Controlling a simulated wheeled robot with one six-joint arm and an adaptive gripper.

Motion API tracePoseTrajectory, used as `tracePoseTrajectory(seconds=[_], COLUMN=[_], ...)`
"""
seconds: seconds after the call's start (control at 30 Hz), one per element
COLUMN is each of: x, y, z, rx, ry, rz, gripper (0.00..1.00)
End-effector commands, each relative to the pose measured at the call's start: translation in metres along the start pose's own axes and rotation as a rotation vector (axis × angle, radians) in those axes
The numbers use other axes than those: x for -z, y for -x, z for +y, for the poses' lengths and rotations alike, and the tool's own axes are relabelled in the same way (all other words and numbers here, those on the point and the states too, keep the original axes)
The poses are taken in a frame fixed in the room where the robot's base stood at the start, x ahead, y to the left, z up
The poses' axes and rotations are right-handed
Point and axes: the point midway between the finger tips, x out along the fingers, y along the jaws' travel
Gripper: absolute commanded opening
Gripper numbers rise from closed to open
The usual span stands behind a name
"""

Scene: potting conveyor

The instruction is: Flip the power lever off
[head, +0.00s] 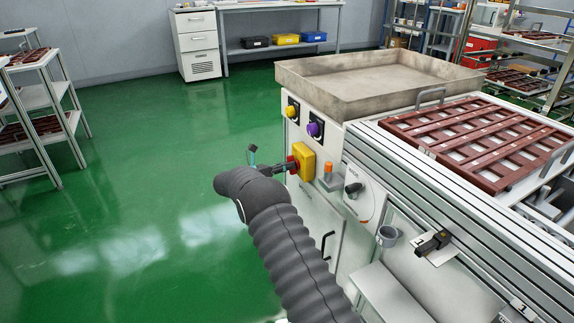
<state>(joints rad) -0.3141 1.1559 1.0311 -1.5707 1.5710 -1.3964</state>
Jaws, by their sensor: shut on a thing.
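The power lever (293,163) is a red handle on the yellow switch box (307,160), on the end panel of the white machine cabinet. Only a small part of the red shows; its exact angle is hard to tell. My gripper (287,167) reaches in from the left of the box, with its fingertips at the red lever and shut on it. My dark sleeved arm comes up from the bottom and hides the lower part of the cabinet front.
A yellow button (292,111) and a purple button (314,129) sit above the box. An orange lamp (328,170) and a black rotary knob (353,189) are to its right. A metal tray (340,103) tops the cabinet. Green floor (130,200) at left is clear.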

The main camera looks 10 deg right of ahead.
Motion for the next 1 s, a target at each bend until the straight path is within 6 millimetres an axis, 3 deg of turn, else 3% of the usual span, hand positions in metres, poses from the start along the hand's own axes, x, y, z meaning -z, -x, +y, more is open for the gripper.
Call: tracePoseTrajectory(seconds=[0.33,0.9,0.93,1.0], x=[0.0003,0.0002,0.0002,0.0002], y=[0.0000,0.0001,0.0001,0.0001], z=[0.0013,0.0016,0.0016,0.0016], rx=[-0.001,-0.001,-0.001,-0.001], ry=[0.154,0.186,0.186,0.186], rz=[0.000,0.000,0.000,0.000], gripper=[0.00,0.00,0.21,0.39])
